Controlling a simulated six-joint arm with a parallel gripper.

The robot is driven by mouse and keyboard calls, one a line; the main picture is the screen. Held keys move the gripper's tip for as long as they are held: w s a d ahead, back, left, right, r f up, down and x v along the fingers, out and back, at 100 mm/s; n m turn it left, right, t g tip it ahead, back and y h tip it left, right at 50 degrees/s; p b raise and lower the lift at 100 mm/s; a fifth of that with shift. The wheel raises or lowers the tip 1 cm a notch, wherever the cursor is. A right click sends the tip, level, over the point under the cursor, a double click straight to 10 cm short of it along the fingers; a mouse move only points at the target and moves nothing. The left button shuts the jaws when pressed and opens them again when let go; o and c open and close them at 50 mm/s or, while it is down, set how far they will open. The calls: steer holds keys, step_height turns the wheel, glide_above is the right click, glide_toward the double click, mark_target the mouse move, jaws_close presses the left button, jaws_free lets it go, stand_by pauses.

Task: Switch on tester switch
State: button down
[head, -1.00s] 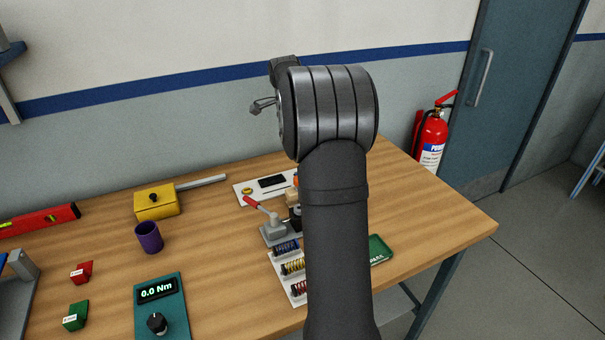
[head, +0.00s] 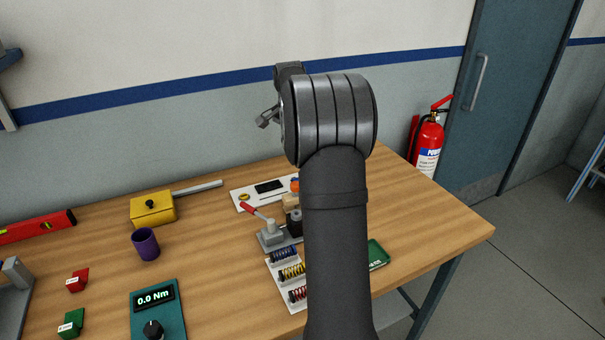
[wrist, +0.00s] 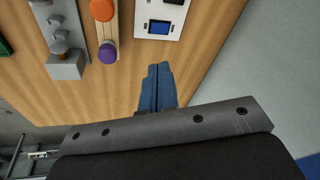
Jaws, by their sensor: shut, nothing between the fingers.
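A white panel (head: 243,194) lies at the back of the table, with a black rectangle and a yellow round part on it. The wrist view shows a white panel (wrist: 146,18) with a blue rectangular part (wrist: 160,27); I cannot tell whether this part is the tester switch. My gripper (wrist: 158,68) is shut and empty, its blue fingertips together above bare wood just below that panel, apart from it. In the head view my gripper (head: 266,118) shows only partly behind my wrist, raised above the table. A teal box (head: 158,310) reads 0.0 Nm and has a black knob.
A grey clamp with a red lever (head: 268,232), a tray of coil springs (head: 272,273) and a green tray (head: 378,254) are near my arm. Orange (wrist: 102,9) and purple (wrist: 107,52) round parts are left of the fingers. A purple cup (head: 146,244) and yellow box (head: 153,209) stand left.

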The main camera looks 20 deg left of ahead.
steer(key=n, duration=0.4)
steer(key=w+d+f+n+y, duration=0.1)
steer(key=n, duration=0.3)
steer(key=w+n+g, duration=0.1)
steer(key=n, duration=0.4)
steer(key=shift+w+d+f, duration=0.1)
steer(key=shift+d+f, duration=0.15)
steer(key=shift+d, duration=0.1)
steer(key=x, duration=0.8)
steer(key=s+x, duration=0.1)
steer(key=x, duration=0.4)
steer(key=shift+d+f, duration=0.1)
steer(key=shift+d, duration=0.05)
steer(key=shift+f, duration=0.4)
